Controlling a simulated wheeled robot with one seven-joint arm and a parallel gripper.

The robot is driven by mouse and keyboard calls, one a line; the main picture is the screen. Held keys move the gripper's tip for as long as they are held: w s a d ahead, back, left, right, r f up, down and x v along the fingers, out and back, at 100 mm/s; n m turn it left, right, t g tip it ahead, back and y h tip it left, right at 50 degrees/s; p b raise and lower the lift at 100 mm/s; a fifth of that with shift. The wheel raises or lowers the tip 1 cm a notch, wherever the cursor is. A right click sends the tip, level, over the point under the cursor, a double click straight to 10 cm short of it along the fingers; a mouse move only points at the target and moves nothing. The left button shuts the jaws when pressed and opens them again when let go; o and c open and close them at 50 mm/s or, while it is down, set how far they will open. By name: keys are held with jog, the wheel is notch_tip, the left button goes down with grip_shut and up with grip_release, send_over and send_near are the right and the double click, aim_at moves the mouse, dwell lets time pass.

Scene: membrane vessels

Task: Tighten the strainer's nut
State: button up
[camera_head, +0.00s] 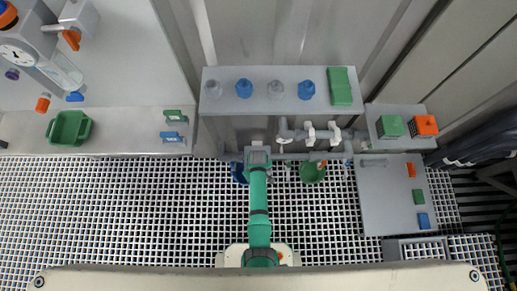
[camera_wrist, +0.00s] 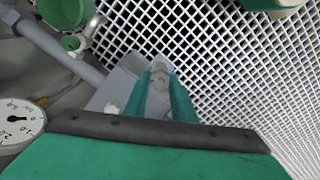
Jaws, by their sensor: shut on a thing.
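The nut sits at the end of a light grey block-like part (camera_wrist: 122,84), which I take to be the strainer's body. A grey pipe (camera_wrist: 62,50) runs to it from the upper left. The far side of the nut is hidden by the fingers. In the head view, my green arm reaches up from the bottom, and its grey end (camera_head: 258,156) covers the strainer. Grey piping (camera_head: 300,133) shows to its right.
A white-faced gauge (camera_wrist: 18,124) is at left in the wrist view. A green bucket (camera_head: 312,172) and a blue container (camera_head: 238,172) stand either side of my arm's end. A shelf (camera_head: 270,75) with several knobs lies behind. The grating floor (camera_head: 120,210) is clear at left.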

jog(key=m, duration=0.6)
jog(key=shift+w+a+m, duration=0.1)
jog(key=shift+a+m, duration=0.05)
jog(key=shift+m, duration=0.15)
dwell(0.5)
jog(key=o, duration=1.1)
jog(key=shift+c, duration=0.2)
jog(key=shift+r, duration=0.1)
notch_tip(320, 180, up, 11)
